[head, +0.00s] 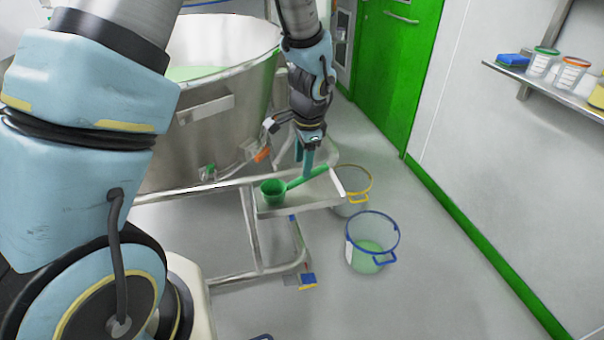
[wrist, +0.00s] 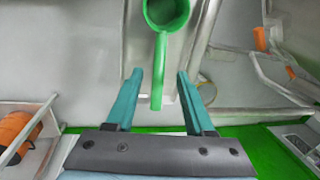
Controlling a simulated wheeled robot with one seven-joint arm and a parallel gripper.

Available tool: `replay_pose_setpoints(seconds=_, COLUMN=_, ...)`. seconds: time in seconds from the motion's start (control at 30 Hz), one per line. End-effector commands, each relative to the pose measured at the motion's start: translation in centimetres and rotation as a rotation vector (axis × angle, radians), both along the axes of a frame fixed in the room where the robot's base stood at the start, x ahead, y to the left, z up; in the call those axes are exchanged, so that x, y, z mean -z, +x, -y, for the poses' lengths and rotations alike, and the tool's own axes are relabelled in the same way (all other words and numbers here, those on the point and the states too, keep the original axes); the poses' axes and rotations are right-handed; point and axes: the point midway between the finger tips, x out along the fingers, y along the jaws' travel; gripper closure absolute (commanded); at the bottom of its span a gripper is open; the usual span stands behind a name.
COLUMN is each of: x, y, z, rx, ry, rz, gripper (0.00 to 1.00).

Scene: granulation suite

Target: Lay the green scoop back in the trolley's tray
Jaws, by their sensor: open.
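The green scoop (head: 273,192) is at the small metal tray (head: 300,205) on the trolley's side, its cup at the tray's left end. Its handle slants up to the right across the tray, and it appears to rest there. My gripper (head: 307,168) is above the handle, pointing down. In the wrist view the scoop (wrist: 167,13) has its cup at the top, and its handle runs down between the two teal fingers of my gripper (wrist: 160,75). The fingers are open, with a gap on both sides of the handle.
A large steel bowl (head: 215,115) on a tubular frame stands behind the tray. A clear bucket with a blue rim (head: 370,247) and one with a yellow rim (head: 352,190) stand on the floor to the right. A wall shelf (head: 550,90) holds tubs. Floor at the front right is clear.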

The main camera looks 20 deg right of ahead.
Motion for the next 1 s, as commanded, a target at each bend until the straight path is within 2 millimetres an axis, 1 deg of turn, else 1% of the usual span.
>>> replay_pose_setpoints(seconds=0.03, x=-1.2, y=-0.2, z=0.1, rx=0.000, ry=-0.005, rz=0.003, gripper=0.47)
replay_pose_setpoints(seconds=0.1, x=-2.5, y=-0.4, z=0.1, rx=-0.001, ry=-0.004, rz=0.002, gripper=0.47)
replay_pose_setpoints(seconds=0.2, x=-4.1, y=-0.7, z=0.1, rx=0.000, ry=-0.002, rz=0.001, gripper=0.47)
replay_pose_setpoints(seconds=0.3, x=-5.2, y=-0.9, z=0.0, rx=0.000, ry=-0.001, rz=0.001, gripper=0.47)
replay_pose_setpoints(seconds=0.4, x=-5.9, y=-1.1, z=0.0, rx=-0.001, ry=0.000, rz=0.000, gripper=0.47)
replay_pose_setpoints(seconds=0.57, x=-6.1, y=-1.2, z=0.0, rx=0.000, ry=0.001, rz=-0.001, gripper=0.47)
replay_pose_setpoints(seconds=0.67, x=-6.3, y=-0.8, z=-0.8, rx=-0.031, ry=-0.003, rz=-0.003, gripper=0.47)
replay_pose_setpoints(seconds=0.73, x=-6.8, y=-0.1, z=-2.6, rx=-0.108, ry=-0.016, rz=-0.007, gripper=0.47)
replay_pose_setpoints(seconds=0.77, x=-7.0, y=0.3, z=-3.8, rx=-0.157, ry=-0.023, rz=-0.009, gripper=0.47)
replay_pose_setpoints(seconds=0.87, x=-8.2, y=1.5, z=-9.2, rx=-0.389, ry=-0.062, rz=-0.022, gripper=0.47)
replay_pose_setpoints(seconds=0.9, x=-8.7, y=1.7, z=-11.8, rx=-0.502, ry=-0.080, rz=-0.027, gripper=0.47)
replay_pose_setpoints(seconds=0.97, x=-9.4, y=1.7, z=-15.6, rx=-0.677, ry=-0.110, rz=-0.033, gripper=0.47)
replay_pose_setpoints(seconds=1.0, x=-9.8, y=1.5, z=-18.0, rx=-0.791, ry=-0.128, rz=-0.037, gripper=0.47)
